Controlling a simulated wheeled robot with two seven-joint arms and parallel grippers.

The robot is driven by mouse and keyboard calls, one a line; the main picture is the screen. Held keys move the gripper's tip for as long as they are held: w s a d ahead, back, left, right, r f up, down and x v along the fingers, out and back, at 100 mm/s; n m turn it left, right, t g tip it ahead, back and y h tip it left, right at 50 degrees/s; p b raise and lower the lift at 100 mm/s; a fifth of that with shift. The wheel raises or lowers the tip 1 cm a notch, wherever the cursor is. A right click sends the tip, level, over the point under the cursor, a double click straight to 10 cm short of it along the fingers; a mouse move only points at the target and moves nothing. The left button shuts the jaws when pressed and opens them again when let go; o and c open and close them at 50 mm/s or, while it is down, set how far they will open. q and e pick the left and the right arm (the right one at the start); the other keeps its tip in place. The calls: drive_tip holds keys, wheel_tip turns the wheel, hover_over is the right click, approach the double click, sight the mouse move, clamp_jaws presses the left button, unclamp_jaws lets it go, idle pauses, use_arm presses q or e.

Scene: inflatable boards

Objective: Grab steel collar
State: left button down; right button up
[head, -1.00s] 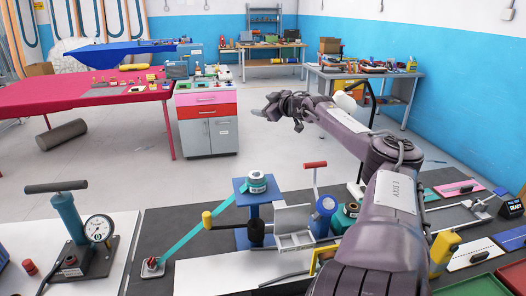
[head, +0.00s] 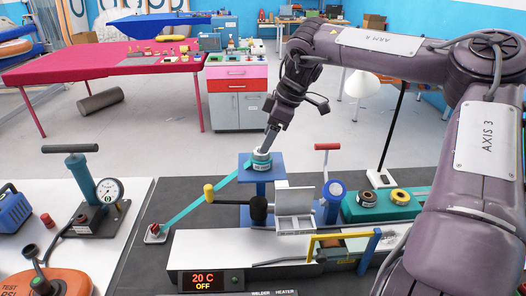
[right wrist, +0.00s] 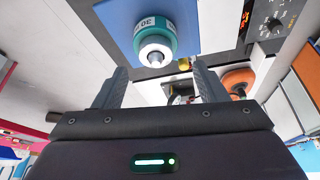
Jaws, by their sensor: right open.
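My right gripper (head: 271,138) points down just above the teal roll (head: 262,163) on the blue stand. In the right wrist view its two jaws (right wrist: 160,78) are apart with nothing between them. The teal roll (right wrist: 154,42), with a white label and pale centre, shows ahead of the jaws. A grey-and-dark ring (head: 366,198), perhaps the steel collar, lies in the teal tray (head: 382,214) to the right; a brass-coloured ring (head: 400,196) lies beside it. My left gripper is not in view.
A teal strip (head: 195,203) slopes from the stand to the left. A red-topped lever (head: 327,147), a lamp (head: 385,140) and a white welder heater (head: 215,255) crowd the bench. A pump with a gauge (head: 108,190) stands left. Dark bench top is free at centre left.

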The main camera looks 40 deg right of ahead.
drive_tip(key=x, duration=0.1)
drive_tip(key=p+x, duration=0.1)
drive_tip(key=x, duration=0.1)
drive_tip(key=shift+d+f, duration=0.2)
drive_tip(key=shift+d, duration=0.1)
drive_tip(key=shift+w+f, duration=0.1)
drive_tip(key=shift+f, duration=0.2)
drive_tip(key=shift+w+a+f, duration=0.15)
drive_tip(key=shift+a, duration=0.05)
drive_tip(key=c, duration=1.1)
drive_tip(key=shift+c, duration=0.2)
